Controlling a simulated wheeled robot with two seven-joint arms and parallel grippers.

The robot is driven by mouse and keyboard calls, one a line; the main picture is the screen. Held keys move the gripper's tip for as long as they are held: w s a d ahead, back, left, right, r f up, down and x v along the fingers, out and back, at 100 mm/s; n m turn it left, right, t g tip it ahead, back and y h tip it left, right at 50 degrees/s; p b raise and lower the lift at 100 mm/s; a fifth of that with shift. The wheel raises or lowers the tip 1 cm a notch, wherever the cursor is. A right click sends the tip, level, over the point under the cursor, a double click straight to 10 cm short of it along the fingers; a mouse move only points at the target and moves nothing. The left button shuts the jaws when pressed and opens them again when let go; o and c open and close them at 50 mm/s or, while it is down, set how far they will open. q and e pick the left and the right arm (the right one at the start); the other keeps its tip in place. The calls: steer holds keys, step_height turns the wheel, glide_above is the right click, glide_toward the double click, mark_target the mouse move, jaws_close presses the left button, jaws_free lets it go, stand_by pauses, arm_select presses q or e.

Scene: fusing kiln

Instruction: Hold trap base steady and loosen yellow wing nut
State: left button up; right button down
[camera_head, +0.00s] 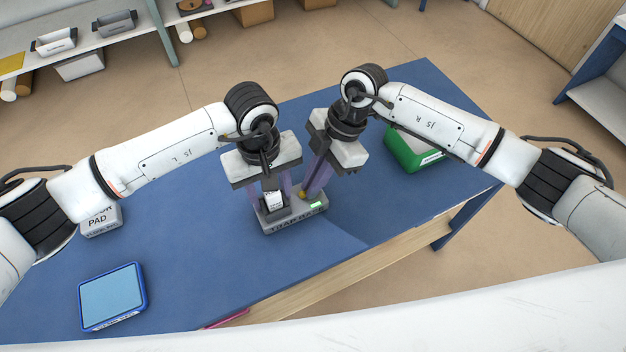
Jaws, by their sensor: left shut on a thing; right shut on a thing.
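The grey trap base (296,224) sits on the blue table, with its name on the front face. A grey upright part with a white label (273,199) rises from its left side. My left gripper (271,203) points down with its purple fingers on either side of this upright part, shut on it. The yellow wing nut (302,195) shows as a small yellow patch on the base, mostly hidden by my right gripper (307,193). The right gripper leans in from the upper right, its purple fingers shut on the nut. A small green patch (316,205) shows on the base's right side.
A green box (408,157) stands at the back right of the table (190,245). A grey-white pad block (101,222) and a blue-rimmed tray (137,290) lie at the left. A pink item (228,319) lies by the front edge. The table's left middle is clear.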

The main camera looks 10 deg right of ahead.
steer(key=n, duration=0.2)
steer(key=n+g+h, duration=0.1)
steer(key=n, duration=0.1)
steer(key=shift+w+a+r, duration=0.1)
steer(key=shift+w+a, duration=0.05)
steer(key=shift+w, duration=0.05)
steer(key=shift+a+n+g+h, duration=0.1)
steer(key=shift+n+g+h, duration=0.25)
steer(key=shift+n, duration=0.85)
steer(key=shift+n+g+h, duration=0.25)
steer(key=shift+n+g, duration=0.2)
steer(key=shift+n, duration=0.75)
steer(key=c, duration=1.8)
jaws_free()
steer(key=shift+c, duration=0.2)
steer(key=v, duration=1.2)
